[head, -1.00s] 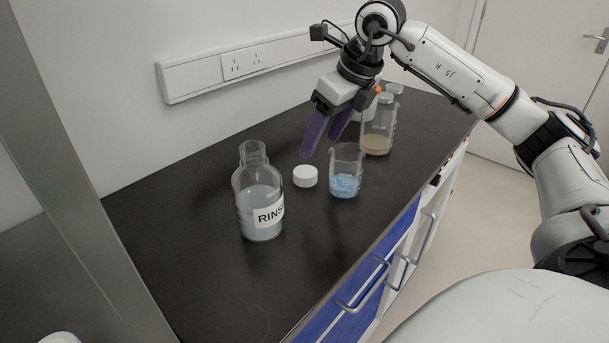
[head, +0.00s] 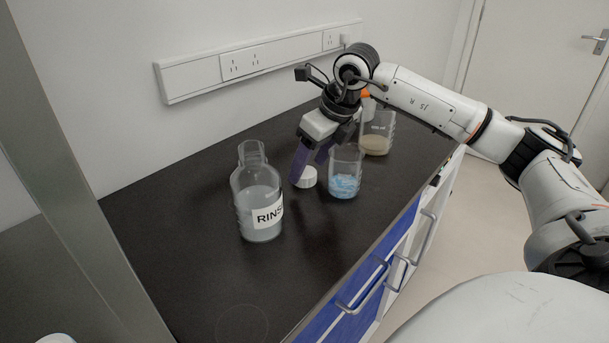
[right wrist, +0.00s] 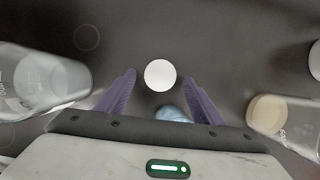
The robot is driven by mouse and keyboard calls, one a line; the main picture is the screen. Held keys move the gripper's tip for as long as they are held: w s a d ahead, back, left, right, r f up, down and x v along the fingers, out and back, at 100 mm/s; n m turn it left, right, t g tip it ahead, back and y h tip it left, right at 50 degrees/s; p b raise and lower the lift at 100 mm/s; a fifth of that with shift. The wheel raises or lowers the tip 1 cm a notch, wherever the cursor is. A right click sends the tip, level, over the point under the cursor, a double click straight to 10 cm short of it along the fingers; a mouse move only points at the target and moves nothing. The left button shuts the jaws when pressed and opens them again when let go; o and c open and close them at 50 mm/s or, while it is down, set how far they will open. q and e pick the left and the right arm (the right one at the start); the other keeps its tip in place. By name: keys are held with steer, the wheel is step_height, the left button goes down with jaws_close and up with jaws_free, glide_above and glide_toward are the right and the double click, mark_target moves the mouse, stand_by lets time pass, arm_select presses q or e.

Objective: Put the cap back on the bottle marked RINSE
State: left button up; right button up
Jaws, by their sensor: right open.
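The bottle marked RINSE (head: 259,205) is clear glass with an uncapped neck and stands upright at the front left of the black bench. The white cap (head: 308,178) lies on the bench to the right of the bottle. My right gripper (head: 305,170) is open and empty, pointing down above the cap; one purple finger partly hides the cap in the head view. In the right wrist view, the cap (right wrist: 160,75) lies just ahead of the gap between the two fingertips (right wrist: 159,82), apart from both. The bottle (right wrist: 40,82) shows at the left there. My left gripper is not in view.
A beaker with blue contents (head: 345,180) stands close to the right of the cap. A vessel with tan contents (head: 376,140) stands farther back. A socket rail (head: 255,63) runs along the wall. The bench front is clear.

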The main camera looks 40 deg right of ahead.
mark_target(307, 173)
steer(key=shift+x, duration=1.1)
steer(key=c, duration=1)
steer(key=shift+c, duration=0.2)
step_height(307, 173, up, 10)
steer(key=p, duration=0.1)
